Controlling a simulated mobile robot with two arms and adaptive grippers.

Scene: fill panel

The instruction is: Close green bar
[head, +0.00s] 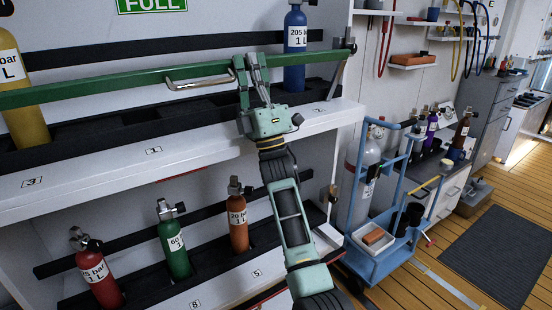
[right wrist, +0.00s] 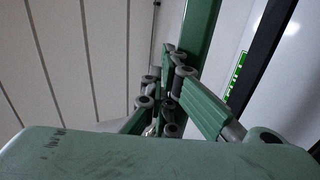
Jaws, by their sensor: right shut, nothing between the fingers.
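The green bar (head: 110,84) runs across the front of the upper shelf, with a metal handle (head: 197,78) on its front. Its right end reaches the dark bracket (head: 347,50) at the shelf's right end; I cannot tell whether it is latched there. My right gripper (head: 246,64) is shut and empty, with its fingers up against or just in front of the bar, right of the handle. In the right wrist view the bar (right wrist: 201,30) passes just beyond the fingers (right wrist: 172,75); contact is unclear. My left gripper is not in view.
A yellow cylinder (head: 27,120) and a blue cylinder (head: 294,60) stand behind the bar on the upper shelf (head: 100,167). Red, green and orange cylinders (head: 238,225) stand below. A blue cart (head: 385,262) with a grey cylinder is at the right. Wooden floor lies beyond it.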

